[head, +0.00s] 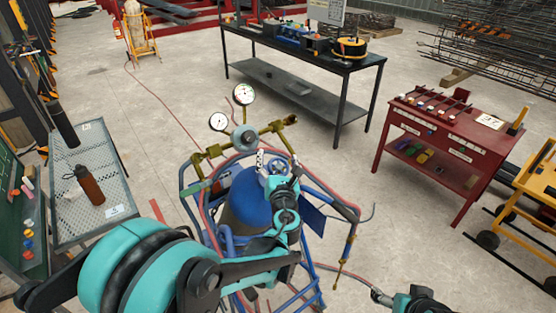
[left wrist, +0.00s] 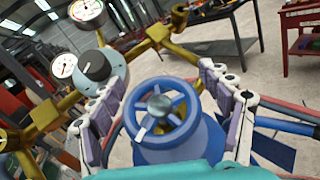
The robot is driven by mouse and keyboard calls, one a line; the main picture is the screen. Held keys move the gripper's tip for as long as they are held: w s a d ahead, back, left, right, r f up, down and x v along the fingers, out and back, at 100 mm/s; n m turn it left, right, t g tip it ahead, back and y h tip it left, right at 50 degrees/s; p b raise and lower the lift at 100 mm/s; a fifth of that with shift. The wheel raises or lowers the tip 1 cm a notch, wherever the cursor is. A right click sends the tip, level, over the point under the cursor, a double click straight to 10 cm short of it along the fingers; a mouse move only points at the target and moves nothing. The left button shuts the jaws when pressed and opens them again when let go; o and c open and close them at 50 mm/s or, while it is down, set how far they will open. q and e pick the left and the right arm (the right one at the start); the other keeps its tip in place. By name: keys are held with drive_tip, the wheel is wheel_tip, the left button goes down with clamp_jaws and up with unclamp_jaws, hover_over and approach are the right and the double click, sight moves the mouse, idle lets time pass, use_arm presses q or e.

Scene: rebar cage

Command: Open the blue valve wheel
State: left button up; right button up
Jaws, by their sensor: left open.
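The blue valve wheel (left wrist: 183,118) has spokes, a grey hub and a white mark on its lower left rim in the left wrist view. It sits on top of a blue cylinder (head: 250,195), and part of the wheel (head: 279,167) shows in the head view. My left gripper (head: 274,156) is open at the wheel. In the left wrist view its two pale fingers (left wrist: 155,105) stand on either side of the wheel, with visible gaps to the rim. A teal and dark part of my right arm shows at the bottom right of the head view; its jaws cannot be made out.
A blue tube frame and red hoses surround the cylinder. A mesh table (head: 95,190) is at left, a red cart (head: 450,140) at right.

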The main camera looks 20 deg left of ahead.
sight(273, 166)
use_arm(q)
drive_tip(key=c, duration=1.3)
